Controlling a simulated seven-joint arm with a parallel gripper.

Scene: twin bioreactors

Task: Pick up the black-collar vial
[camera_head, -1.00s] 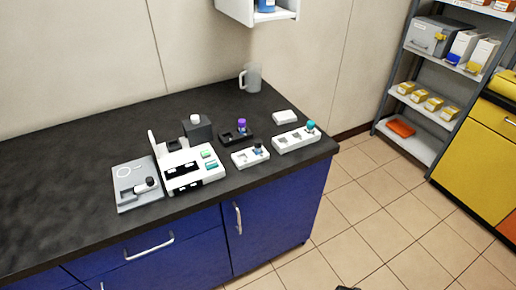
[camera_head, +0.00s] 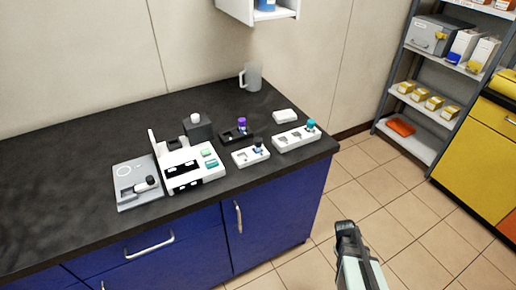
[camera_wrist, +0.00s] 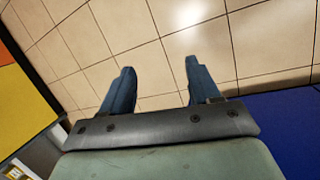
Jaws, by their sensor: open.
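A small dark-topped vial (camera_head: 258,144) stands in a short white rack (camera_head: 244,158) near the counter's front edge. Another small black-and-white piece (camera_head: 151,181) sits on the grey device (camera_head: 128,194) at the left. At this size I cannot tell which has the black collar. My gripper (camera_head: 345,226) is low at the right, in front of the counter over the floor and well away from both. In the wrist view my gripper (camera_wrist: 159,68) is open, its two fingers apart with only floor tiles between them.
A white instrument (camera_head: 190,165) stands beside the grey device. A purple-capped vial (camera_head: 241,123) is in a black rack, and a teal-capped vial (camera_head: 310,125) in a long white rack. A jug (camera_head: 251,78) stands behind. Blue cabinets (camera_head: 275,208) front the counter.

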